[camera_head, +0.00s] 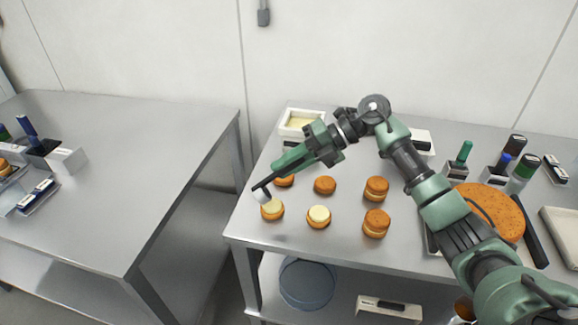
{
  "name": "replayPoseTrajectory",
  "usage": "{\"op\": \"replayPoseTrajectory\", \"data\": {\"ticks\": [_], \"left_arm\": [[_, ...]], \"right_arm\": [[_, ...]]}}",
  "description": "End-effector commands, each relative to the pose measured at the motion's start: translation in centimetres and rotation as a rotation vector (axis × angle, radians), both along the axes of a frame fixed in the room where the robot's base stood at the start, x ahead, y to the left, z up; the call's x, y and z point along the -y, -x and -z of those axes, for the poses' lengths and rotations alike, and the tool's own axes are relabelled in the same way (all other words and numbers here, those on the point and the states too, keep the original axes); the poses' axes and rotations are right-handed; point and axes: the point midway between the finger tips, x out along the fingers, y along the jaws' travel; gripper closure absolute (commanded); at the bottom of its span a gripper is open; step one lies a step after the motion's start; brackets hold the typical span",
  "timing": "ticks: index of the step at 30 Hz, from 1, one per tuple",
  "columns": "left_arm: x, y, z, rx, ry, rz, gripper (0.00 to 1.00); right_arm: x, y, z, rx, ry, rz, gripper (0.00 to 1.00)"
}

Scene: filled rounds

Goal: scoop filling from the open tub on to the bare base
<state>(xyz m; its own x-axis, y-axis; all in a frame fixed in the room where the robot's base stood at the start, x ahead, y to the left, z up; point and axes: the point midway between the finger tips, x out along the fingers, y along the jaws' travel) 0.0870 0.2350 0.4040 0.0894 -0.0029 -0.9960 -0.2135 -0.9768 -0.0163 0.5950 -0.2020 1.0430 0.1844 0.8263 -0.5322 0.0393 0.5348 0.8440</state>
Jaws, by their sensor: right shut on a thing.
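My right gripper (322,143) is shut on the green handle of a scoop (290,158). The scoop's dark end points down and left, over the front-left round (272,210); I cannot tell if they touch. That round and the one beside it (319,217) have pale filling on top. Behind them a plain brown round (325,185) shows no filling. Another brown round (284,182) is partly hidden by the scoop. Two rounds at the right, one behind (377,186) and one in front (376,226), have brown tops over filling. The open tub (287,131) of pale filling stands at the back left.
A large brown disc (490,210), green-handled (464,152) and blue-handled (502,163) tools in holders, and a pale tray (560,235) crowd the right. A blue bin (307,283) sits on the lower shelf. Another steel table (130,170) stands left across a gap.

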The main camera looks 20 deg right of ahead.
Motion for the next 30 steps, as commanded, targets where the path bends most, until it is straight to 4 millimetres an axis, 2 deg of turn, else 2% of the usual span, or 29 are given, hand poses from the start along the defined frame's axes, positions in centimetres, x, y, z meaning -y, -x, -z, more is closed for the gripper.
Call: {"op": "replayPoseTrajectory", "data": {"ticks": [1, 3, 21, 27, 30], "left_arm": [[0.0, -0.3, -1.6, 0.004, 0.001, 0.000, 0.64], [0.1, -0.5, -2.6, 0.008, 0.002, 0.000, 0.64], [0.0, -0.2, -11.0, 0.003, 0.001, 0.000, 0.64], [0.0, 0.0, -13.2, 0.001, 0.000, -0.001, 0.64], [0.0, 0.0, -13.7, 0.001, 0.000, -0.001, 0.64]], "right_arm": [[-0.5, 0.0, -1.2, 0.000, 0.035, -0.004, 1.00], [-0.9, 0.0, -1.6, -0.002, 0.088, -0.004, 1.00], [-6.0, -0.4, -3.2, -0.039, 0.635, -0.006, 1.00], [-7.9, -0.6, -4.2, -0.055, 0.846, -0.006, 1.00], [-8.5, -0.6, -4.5, -0.063, 0.935, -0.005, 1.00]]}}
